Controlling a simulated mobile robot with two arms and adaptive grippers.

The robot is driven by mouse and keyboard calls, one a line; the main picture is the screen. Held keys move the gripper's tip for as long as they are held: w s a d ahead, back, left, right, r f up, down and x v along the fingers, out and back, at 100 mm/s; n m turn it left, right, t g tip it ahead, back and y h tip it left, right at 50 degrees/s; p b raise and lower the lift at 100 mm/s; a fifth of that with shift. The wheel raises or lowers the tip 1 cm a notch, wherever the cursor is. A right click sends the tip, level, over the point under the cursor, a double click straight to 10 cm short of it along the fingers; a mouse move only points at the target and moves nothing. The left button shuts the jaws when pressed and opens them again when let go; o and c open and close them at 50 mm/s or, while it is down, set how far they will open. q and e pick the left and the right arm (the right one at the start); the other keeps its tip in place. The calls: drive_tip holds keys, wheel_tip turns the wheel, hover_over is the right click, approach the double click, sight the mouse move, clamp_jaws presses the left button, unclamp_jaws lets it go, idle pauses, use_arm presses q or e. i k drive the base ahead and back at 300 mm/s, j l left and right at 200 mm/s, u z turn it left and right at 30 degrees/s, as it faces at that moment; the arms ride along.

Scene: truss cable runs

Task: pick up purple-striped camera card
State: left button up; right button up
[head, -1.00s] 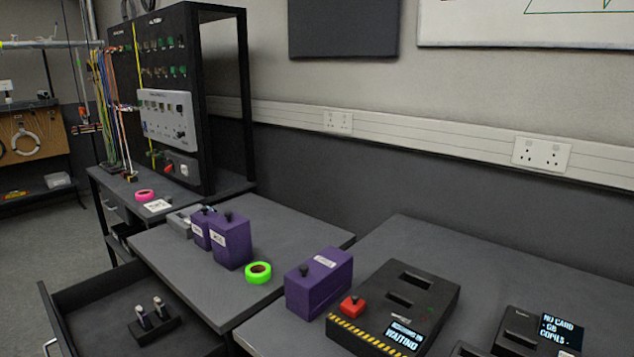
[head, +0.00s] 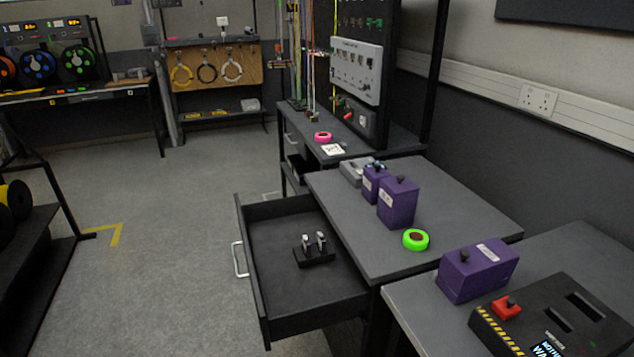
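In the head view, a small black holder (head: 315,257) sits inside the open drawer (head: 262,296). Two small upright pieces with pale and dark faces stand in it, a left one (head: 306,242) and a right one (head: 321,239). They may be camera cards, but they are too small for me to make out a purple stripe. Neither of my grippers is in view.
Purple boxes (head: 398,204) and a green tape roll (head: 415,240) are on the desk above the drawer. Another purple box (head: 478,271) and a black device with a red button (head: 560,318) are at lower right. Open floor (head: 180,220) lies left of the drawer.

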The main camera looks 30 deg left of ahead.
sight(306, 247)
drive_tip(key=j+u, duration=0.55)
drive_tip(key=u, duration=0.15)
drive_tip(key=i+j+u, duration=0.15)
drive_tip(key=u, duration=0.2)
drive_tip(key=j, duration=0.1)
